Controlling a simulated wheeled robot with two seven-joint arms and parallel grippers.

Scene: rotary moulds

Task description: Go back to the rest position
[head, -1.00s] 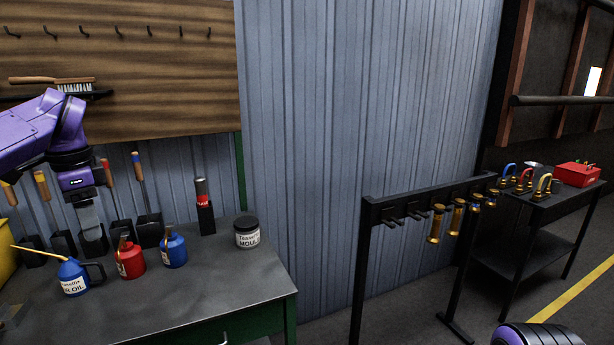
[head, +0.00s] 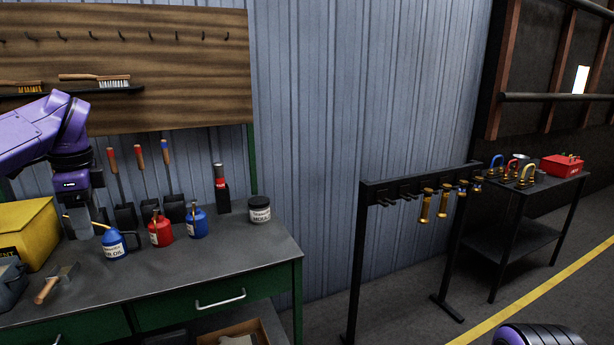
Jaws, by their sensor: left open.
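My left gripper (head: 80,222) hangs pointing down over the workbench (head: 200,275) at the left, beside the yellow box and behind the blue oil can (head: 118,244). It is open, and I see nothing held in it; its fingertips are partly hard to make out. My right gripper is out of the picture; only a dark, rounded part of mine with a purple edge shows at the bottom right.
A black rack (head: 372,188) with brass-coloured tools and a side table (head: 541,190) stand right. Floor between is clear.

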